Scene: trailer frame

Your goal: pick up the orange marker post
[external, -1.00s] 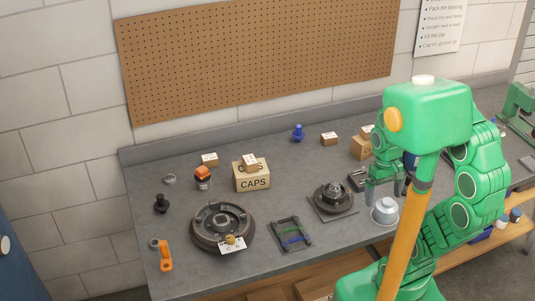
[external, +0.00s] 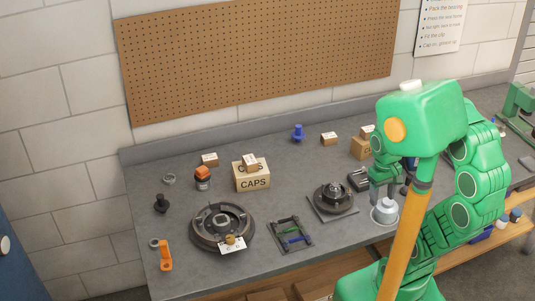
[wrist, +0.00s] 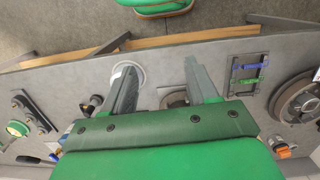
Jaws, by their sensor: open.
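An orange piece (external: 165,257), apparently the marker post, is at the bench's front left corner in the external view, with a small grey ring (external: 154,243) beside it. I cannot make it out in the wrist view.
Between my gripper and the orange piece stand a dark round hub (external: 220,227), a small rack (external: 291,234) and a bearing on a plate (external: 334,197). Behind are a CAPS box (external: 252,178) and an orange-capped jar (external: 202,178). A pegboard (external: 260,55) hangs on the wall.

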